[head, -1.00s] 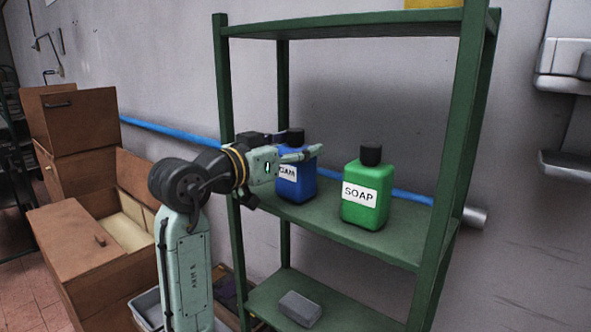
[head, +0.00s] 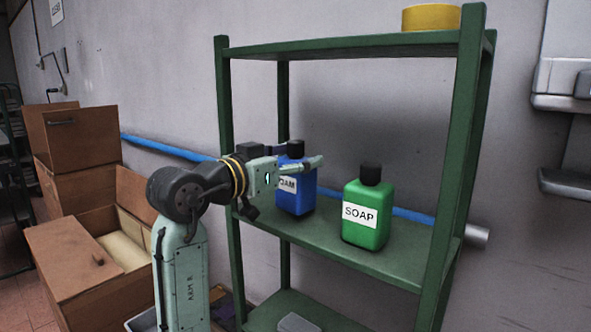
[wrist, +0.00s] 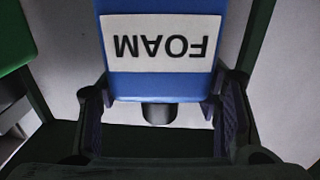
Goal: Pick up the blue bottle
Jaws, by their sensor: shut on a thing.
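The blue bottle (head: 296,200) has a black cap and a white label, partly hidden by my gripper in the head view. It is upright at the left of the middle shelf. My gripper (head: 296,166) is shut on its upper part, with the near finger across its front. In the wrist view the bottle (wrist: 160,82) appears upside down with the label FOAM, between the two fingers of my gripper (wrist: 160,106). I cannot tell whether its base touches the shelf.
A green SOAP bottle (head: 367,215) stands just right of the blue one on the green shelf unit (head: 330,240). A shelf board and a yellow object (head: 431,18) are above. A grey block (head: 298,322) is below. Brown boxes (head: 85,240) stand at left.

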